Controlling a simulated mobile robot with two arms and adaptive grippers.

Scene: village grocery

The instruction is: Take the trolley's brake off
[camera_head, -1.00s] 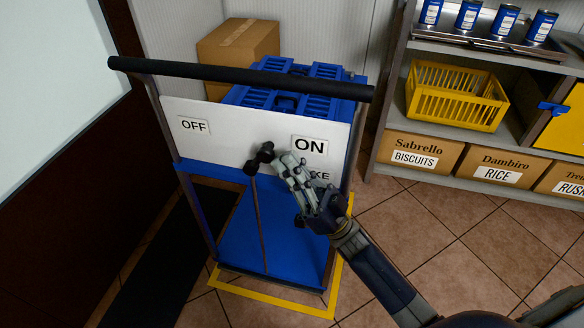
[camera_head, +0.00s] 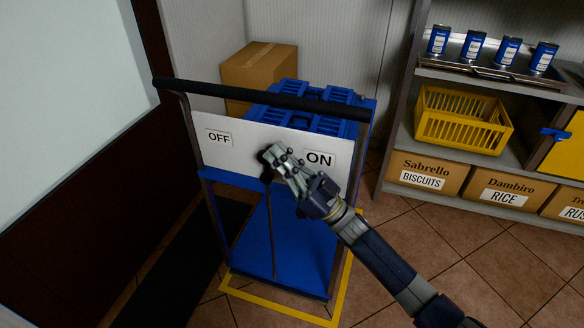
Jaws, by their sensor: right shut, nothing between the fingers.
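The trolley (camera_head: 262,110) stands at centre with a black push bar and a white panel (camera_head: 222,160). The panel has an OFF label (camera_head: 219,138) at left and an ON label (camera_head: 320,158) at right. The brake lever, a thin rod (camera_head: 272,225) with a dark knob (camera_head: 265,156), stands nearly upright about midway between the labels. My right gripper (camera_head: 276,158) is shut with nothing between its fingers. Its fingertips are at the knob's right side, seemingly touching it, and partly hide it. My left gripper is not in view.
Blue crates (camera_head: 300,95) sit on the trolley, with a cardboard box (camera_head: 258,72) behind. A yellow floor outline (camera_head: 268,308) surrounds its base. Shelving (camera_head: 392,150) at right holds a yellow basket (camera_head: 462,120), cans and boxes. A dark wall is close at left; tiled floor is open at front right.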

